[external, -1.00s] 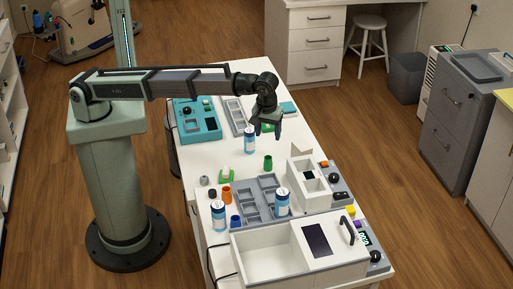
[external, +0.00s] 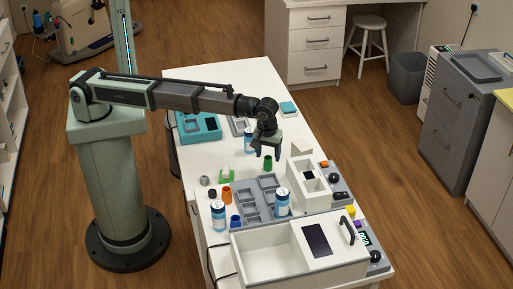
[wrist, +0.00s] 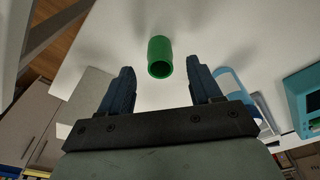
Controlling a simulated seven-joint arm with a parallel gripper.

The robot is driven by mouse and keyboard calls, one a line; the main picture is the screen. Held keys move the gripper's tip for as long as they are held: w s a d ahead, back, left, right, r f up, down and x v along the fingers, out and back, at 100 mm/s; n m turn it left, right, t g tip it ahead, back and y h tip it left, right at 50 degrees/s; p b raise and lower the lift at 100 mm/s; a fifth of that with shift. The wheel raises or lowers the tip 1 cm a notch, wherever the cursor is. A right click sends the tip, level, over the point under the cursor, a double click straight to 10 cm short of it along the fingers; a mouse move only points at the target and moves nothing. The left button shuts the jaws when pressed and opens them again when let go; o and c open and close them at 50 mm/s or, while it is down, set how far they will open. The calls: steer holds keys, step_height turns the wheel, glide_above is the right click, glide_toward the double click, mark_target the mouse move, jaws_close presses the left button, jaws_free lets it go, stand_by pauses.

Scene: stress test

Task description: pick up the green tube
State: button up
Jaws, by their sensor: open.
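The green tube (external: 268,163) stands on the white table, just below my gripper (external: 266,150) in the external view. In the wrist view the green tube (wrist: 160,57) shows its open dark end and lies beyond the fingertips, between their lines. My gripper (wrist: 164,78) is open, with its two dark fingers apart and nothing between them. I see no contact between the fingers and the tube.
A white box (external: 307,184) stands right of the tube. A grey tray (external: 250,207) and several blue-labelled bottles, one a bottle (external: 283,203) on the tray, are nearby. A teal case (external: 198,127) lies at the back left. A green piece (external: 227,177) lies left of the tube.

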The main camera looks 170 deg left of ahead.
mark_target(268, 158)
step_height(268, 158, down, 3)
steer(key=shift+s+f, duration=0.15)
steer(key=c, duration=1.1)
